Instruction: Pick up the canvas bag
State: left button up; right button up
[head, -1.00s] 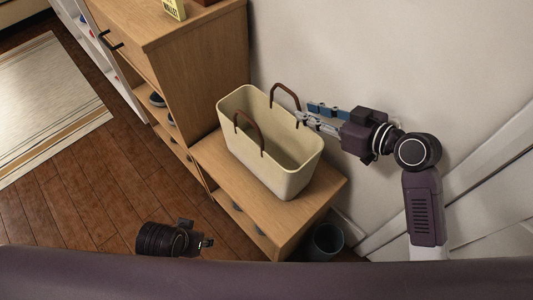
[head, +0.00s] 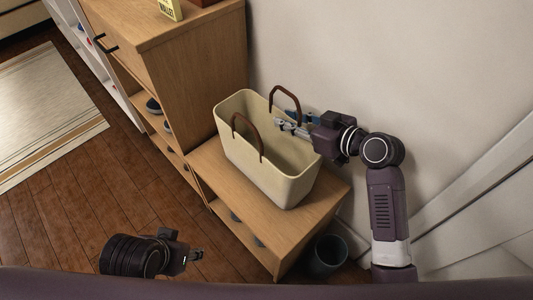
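The canvas bag (head: 270,177) is cream with two brown handles and stands upright and empty on a low wooden cabinet. My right gripper (head: 282,124) comes in from the right, over the bag's back rim at the base of the far handle (head: 284,92). Its fingertips look close to that handle, but whether they are apart or closed on it is too small to tell. My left gripper (head: 196,255) is low at the bottom left, in front of the cabinet and away from the bag; its fingers are small and their gap is unclear.
The low cabinet (head: 315,208) has shelves with shoes. A taller wooden cabinet (head: 200,70) adjoins it on the left. A grey bin (head: 326,254) stands on the floor at its right. The wall is close behind the bag. Open floor and a striped rug (head: 45,110) lie left.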

jog(key=shift+w+a+f, duration=0.15)
jog(key=shift+w+a, duration=0.05)
jog(key=shift+w, duration=0.05)
jog(key=shift+c, duration=0.4)
grip_shut()
